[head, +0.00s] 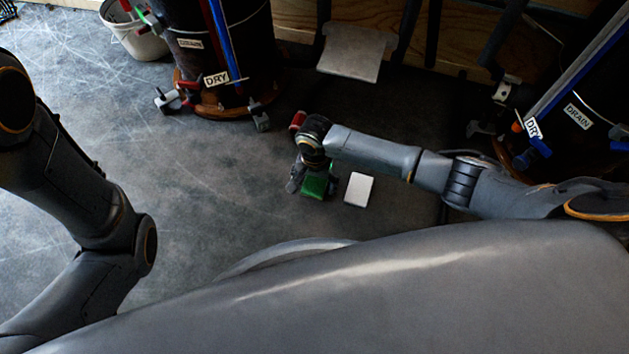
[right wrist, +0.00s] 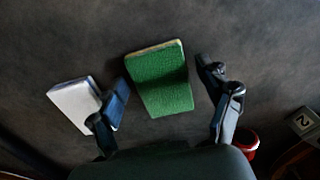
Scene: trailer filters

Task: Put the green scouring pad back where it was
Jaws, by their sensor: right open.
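The green scouring pad (head: 316,184) lies on the dark floor in the head view, partly hidden by my right gripper (head: 303,178). In the right wrist view the green pad (right wrist: 161,82) has a pale edge and sits between the two spread fingers of my right gripper (right wrist: 163,92). The gripper is open, and a gap shows on the pad's right side; the left finger is closer to it. Of my left arm, only links show at the left of the head view; its gripper is out of view.
A white block (head: 358,189) lies just right of the pad; it also shows in the right wrist view (right wrist: 74,104). A red object (head: 298,121) is beyond my right gripper. Floor at left is clear.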

